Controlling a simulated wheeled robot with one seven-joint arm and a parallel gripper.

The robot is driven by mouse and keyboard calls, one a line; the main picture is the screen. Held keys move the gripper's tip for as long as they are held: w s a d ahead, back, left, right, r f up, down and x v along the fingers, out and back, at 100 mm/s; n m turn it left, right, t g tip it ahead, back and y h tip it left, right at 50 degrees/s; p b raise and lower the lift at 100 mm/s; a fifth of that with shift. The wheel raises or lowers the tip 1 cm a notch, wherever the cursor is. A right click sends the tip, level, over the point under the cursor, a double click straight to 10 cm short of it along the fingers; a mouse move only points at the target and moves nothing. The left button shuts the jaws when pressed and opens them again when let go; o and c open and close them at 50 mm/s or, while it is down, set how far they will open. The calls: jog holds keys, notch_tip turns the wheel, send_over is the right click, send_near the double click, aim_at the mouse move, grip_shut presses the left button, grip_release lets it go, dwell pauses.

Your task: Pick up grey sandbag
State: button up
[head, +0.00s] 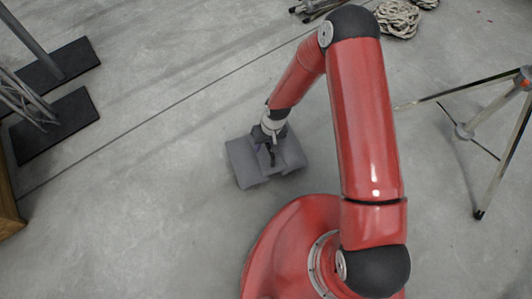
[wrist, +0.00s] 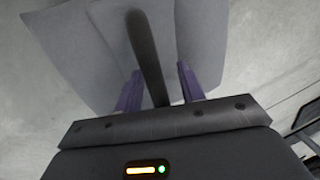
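The grey sandbag (head: 243,163) lies on the concrete floor in front of my base, with two flat lobes and a dark strap handle across its middle. In the wrist view the sandbag (wrist: 72,48) fills the upper middle, and its dark handle (wrist: 148,55) runs between my two purple fingers. My gripper (head: 271,155) is right above the sandbag; it also shows in the wrist view (wrist: 158,70). The fingers are apart, with a visible gap on each side of the handle. Whether the fingertips touch the bag is hard to tell.
A metal tripod stand (head: 466,130) is at the right. Dark base plates (head: 58,122) with metal posts are at the upper left. Coiled rope (head: 398,18) lies at the top right. A wooden edge (head: 8,205) is at far left. Floor around the sandbag is clear.

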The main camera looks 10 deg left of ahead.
jog(key=shift+c, duration=0.3)
grip_shut()
dwell(1.0)
jog(key=shift+w+r, duration=0.15)
jog(key=shift+r, duration=0.05)
